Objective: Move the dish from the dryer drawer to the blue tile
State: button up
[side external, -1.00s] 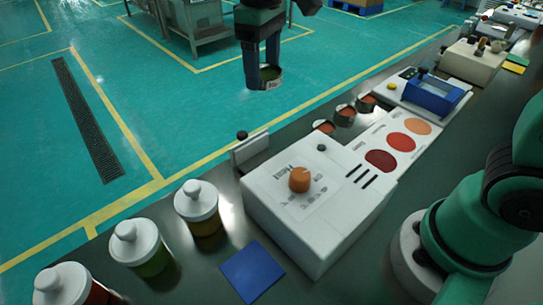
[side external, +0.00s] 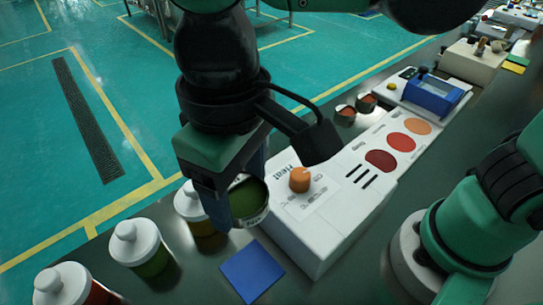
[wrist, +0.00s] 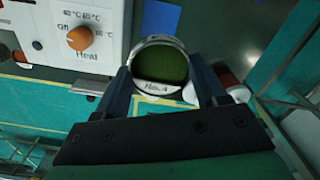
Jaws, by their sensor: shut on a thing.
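My gripper (side external: 238,198) is shut on the dish (side external: 248,197), a small round metal dish with green contents and a white label. In the wrist view the dish (wrist: 162,66) sits between the two fingers. The blue tile (side external: 252,270) lies flat on the bench, below and slightly right of the held dish in the side view. The tile also shows in the wrist view (wrist: 162,17), past the dish. The dryer (side external: 335,215) is a white box with an orange heat knob, right of the gripper. Its drawer is hidden behind my gripper in the side view.
White-lidded jars (side external: 142,247) with coloured contents stand left of the tile, one partly behind the gripper. Small cups of red material (side external: 346,113) stand behind the dryer. A blue device (side external: 433,95) is farther back.

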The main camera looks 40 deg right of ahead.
aim_at(242, 198)
notch_tip(242, 198, down, 17)
jog(key=shift+f, duration=0.1)
dwell(0.5)
jog(key=o, duration=1.3)
jog(key=shift+f, duration=0.1)
jog(key=shift+c, duration=0.2)
notch_tip(242, 198, up, 12)
jog(key=shift+f, duration=0.1)
jog(key=shift+w+d+r, duration=0.15)
jog(key=shift+d+r, duration=0.05)
jog(key=w+d, duration=0.1)
jog(key=d, duration=0.1)
jog(key=w+d+m+t+y, duration=0.1)
jog(key=w+d, duration=0.1)
jog(key=d, duration=0.1)
jog(key=w+d+m+t, duration=0.1)
jog(key=d, duration=0.2)
jog(key=shift+w+d+r, duration=0.15)
jog(key=shift+w+r, duration=0.25)
jog(key=d+t, duration=0.1)
jog(key=d, duration=0.3)
jog(key=w+d+m+t, duration=0.1)
jog(key=d+t, duration=0.1)
jog(key=d, duration=0.2)
jog(key=w+d+m+t+h, duration=0.1)
jog(key=d+t, duration=0.1)
jog(key=d, duration=0.3)
